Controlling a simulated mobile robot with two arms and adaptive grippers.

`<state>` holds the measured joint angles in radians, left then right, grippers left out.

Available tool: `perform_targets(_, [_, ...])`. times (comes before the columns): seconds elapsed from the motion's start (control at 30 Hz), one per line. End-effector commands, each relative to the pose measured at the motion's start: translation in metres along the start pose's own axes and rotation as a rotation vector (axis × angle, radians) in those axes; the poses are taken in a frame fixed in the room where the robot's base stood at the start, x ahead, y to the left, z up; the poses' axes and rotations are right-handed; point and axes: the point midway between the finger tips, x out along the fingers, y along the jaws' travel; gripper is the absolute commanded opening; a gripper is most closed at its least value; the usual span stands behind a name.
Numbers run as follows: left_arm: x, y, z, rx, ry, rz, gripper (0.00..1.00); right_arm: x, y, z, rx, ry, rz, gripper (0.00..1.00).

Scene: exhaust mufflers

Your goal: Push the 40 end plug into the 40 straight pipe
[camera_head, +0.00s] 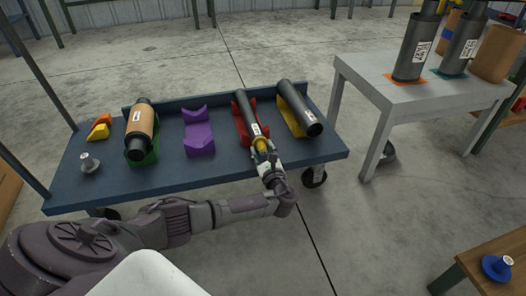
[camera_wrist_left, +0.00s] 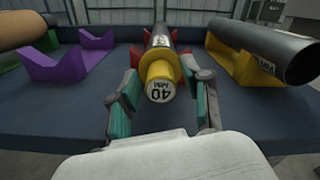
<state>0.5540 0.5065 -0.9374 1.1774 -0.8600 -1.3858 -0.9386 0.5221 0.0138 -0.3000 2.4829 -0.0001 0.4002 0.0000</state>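The dark pipe (camera_head: 246,113) lies in a red cradle (camera_head: 238,127) on the blue cart. In the head view the plug (camera_head: 261,145) is partly hidden by my left gripper (camera_head: 265,157). In the left wrist view the fingers (camera_wrist_left: 165,105) are apart on both sides of the plug, with gaps between them and it. My right gripper is not in view.
The blue cart (camera_head: 220,169) also holds an empty purple cradle (camera_head: 198,137), a larger dark pipe (camera_head: 297,106) in a yellow cradle, a brown-wrapped muffler (camera_head: 140,129) in a green cradle and a metal-topped piece (camera_head: 89,163). A white table (camera_head: 430,93) with upright cylinders stands right.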

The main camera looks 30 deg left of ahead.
Motion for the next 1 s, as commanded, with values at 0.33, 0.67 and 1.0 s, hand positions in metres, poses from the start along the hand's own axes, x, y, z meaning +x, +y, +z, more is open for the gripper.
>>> perform_targets(0.33, [-0.002,0.0,-0.001,0.0,0.001,-0.001,0.58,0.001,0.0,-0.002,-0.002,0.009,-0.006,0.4])
perform_targets(0.67, [-0.055,-0.001,-0.002,-0.002,0.006,-0.004,0.58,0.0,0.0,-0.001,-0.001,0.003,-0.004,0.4])
perform_targets(1.0, [-0.112,0.0,-0.001,0.0,0.002,-0.001,0.58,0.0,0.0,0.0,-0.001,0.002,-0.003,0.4])
